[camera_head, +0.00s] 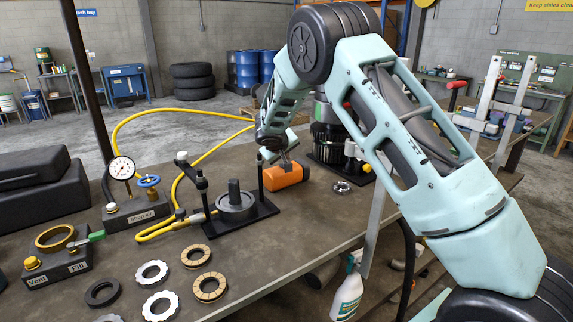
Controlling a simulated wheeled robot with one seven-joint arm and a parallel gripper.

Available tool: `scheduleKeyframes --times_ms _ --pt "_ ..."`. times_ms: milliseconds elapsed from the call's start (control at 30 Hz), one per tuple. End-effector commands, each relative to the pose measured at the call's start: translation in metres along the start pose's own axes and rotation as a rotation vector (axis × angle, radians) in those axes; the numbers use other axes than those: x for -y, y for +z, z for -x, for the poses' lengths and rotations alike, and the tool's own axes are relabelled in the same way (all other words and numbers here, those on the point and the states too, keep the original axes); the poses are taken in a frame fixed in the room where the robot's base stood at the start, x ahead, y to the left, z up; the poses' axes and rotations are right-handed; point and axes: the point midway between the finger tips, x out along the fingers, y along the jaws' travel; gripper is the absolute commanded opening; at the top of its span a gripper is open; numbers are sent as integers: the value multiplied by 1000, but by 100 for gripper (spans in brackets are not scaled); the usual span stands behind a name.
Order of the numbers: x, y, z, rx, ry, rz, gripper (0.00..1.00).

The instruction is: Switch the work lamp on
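I cannot pick out the work lamp or its switch for certain. An orange, rounded block (286,177) at mid-table could be the lamp's body, but no lit face or switch shows on it. My gripper (284,162) is at the end of my pale green arm, pointing down at the top of the orange block. Its fingers are small and dark here, so I cannot tell whether they touch or hold the block, or how far apart they are.
A black fixture (238,211) with posts stands left of the orange block. A gauge stand (130,209), a yellow hose (130,121), a Vent/Fill block (58,262) and loose rings (209,287) occupy the left.

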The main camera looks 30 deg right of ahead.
Motion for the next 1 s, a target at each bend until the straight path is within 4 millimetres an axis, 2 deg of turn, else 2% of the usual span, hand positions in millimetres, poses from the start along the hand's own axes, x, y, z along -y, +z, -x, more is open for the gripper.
scheduleKeyframes --times_ms 167,700,1000 --pt "-3 -3 4 -1 0 -1 0" --pt "-29 -29 40 -1 1 -1 0" --pt "-31 -31 42 0 0 0 0"
